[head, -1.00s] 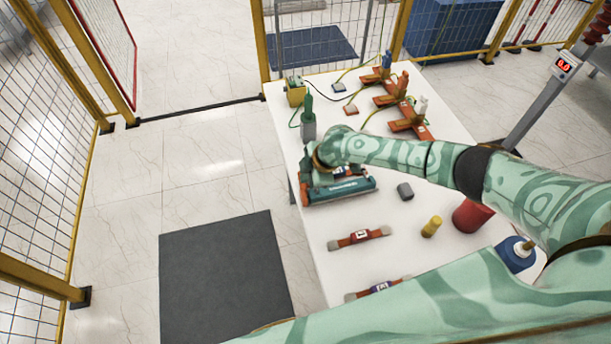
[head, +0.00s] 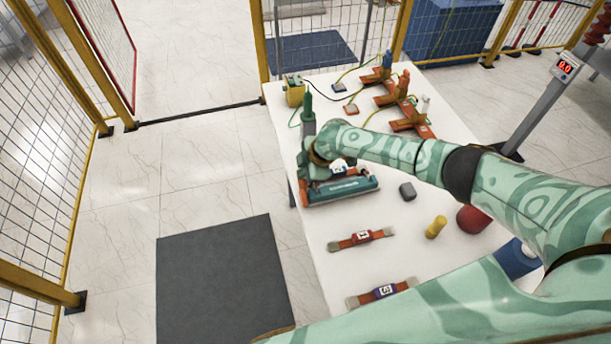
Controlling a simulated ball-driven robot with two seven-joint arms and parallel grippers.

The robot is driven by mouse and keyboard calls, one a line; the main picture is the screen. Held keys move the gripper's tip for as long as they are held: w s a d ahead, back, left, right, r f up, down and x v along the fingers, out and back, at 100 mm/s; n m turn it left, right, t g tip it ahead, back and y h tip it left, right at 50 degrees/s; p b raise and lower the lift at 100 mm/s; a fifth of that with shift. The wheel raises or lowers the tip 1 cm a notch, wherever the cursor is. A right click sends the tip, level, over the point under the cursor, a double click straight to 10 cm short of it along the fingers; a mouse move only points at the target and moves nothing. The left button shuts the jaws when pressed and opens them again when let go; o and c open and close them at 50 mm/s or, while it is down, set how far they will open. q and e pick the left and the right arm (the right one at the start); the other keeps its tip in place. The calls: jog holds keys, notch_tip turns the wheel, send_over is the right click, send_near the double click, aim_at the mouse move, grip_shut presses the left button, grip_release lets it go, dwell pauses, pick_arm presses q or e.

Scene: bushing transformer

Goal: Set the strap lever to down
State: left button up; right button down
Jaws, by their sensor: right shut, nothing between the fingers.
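My right arm reaches in from the right across the white table (head: 385,215). My right gripper (head: 314,168) is over the left side of the teal unit (head: 345,191), close to its upper parts. It is shut with nothing held. The fingertips are small and partly covered by my wrist, so I cannot tell whether they touch the unit. The strap lever is not clearly visible, and I cannot tell its position. Red and white parts show on the unit beside my wrist. My left gripper is not in view.
A green-topped post (head: 308,113) stands just behind my wrist. A grey block (head: 407,191), yellow cylinder (head: 436,227) and red round object (head: 473,219) lie to the right. Brown stands (head: 408,121) are behind.

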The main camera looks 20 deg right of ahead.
jog(key=shift+w, duration=0.1)
jog(key=shift+d+r, duration=0.1)
jog(key=shift+r, duration=0.1)
jog(key=p+v, duration=0.3)
jog(key=v, duration=1.3)
jog(key=shift+f, duration=0.1)
